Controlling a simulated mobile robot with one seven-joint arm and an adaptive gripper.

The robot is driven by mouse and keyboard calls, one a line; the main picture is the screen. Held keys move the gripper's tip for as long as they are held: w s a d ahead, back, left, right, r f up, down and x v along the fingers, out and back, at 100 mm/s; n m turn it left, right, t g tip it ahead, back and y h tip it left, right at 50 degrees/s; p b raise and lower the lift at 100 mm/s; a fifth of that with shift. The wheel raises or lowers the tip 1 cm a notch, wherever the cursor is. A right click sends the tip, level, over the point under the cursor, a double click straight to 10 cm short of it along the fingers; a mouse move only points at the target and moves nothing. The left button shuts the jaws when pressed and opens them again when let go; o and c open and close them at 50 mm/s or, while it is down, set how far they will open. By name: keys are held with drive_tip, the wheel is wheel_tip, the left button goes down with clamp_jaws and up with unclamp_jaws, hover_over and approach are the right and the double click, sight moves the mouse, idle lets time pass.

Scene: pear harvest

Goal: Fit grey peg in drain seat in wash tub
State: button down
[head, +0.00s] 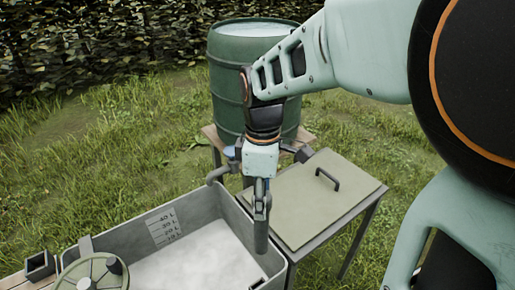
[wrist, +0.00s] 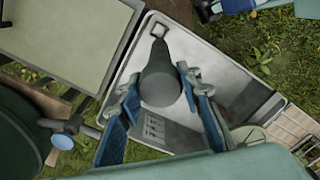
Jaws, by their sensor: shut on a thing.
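The grey peg (head: 261,236) hangs roughly upright from my gripper (head: 260,200), over the right end of the wash tub (head: 236,212). My gripper is shut on the peg's upper part. The seat also shows in the head view (head: 258,283), in the tub's near right corner, at the bottom edge of the picture. The peg's lower end appears apart from the seat; its exact height cannot be told.
A table with a green handled lid (head: 305,205) stands right of the tub. A green barrel (head: 228,95) stands behind on a wooden stand, with a blue-handled tap (wrist: 62,141). A round green wheel (head: 95,272) is at the tub's left end. The tub's pale floor is clear.

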sight(261, 253)
wheel_tip(261, 253, down, 23)
drive_tip(key=b, duration=1.6)
drive_tip(key=shift+r, duration=0.15)
drive_tip(key=shift+f+b, duration=0.45)
drive_tip(key=shift+f, duration=0.65)
idle(0.5)
drive_tip(key=shift+w+f+b, duration=0.1)
drive_tip(key=shift+f+b, duration=0.45)
drive_tip(key=shift+f, duration=0.3)
drive_tip(key=shift+f+b, duration=0.55)
drive_tip(key=shift+f, duration=0.5)
idle(0.4)
drive_tip(key=shift+f+b, duration=0.25)
drive_tip(key=shift+b, duration=0.05)
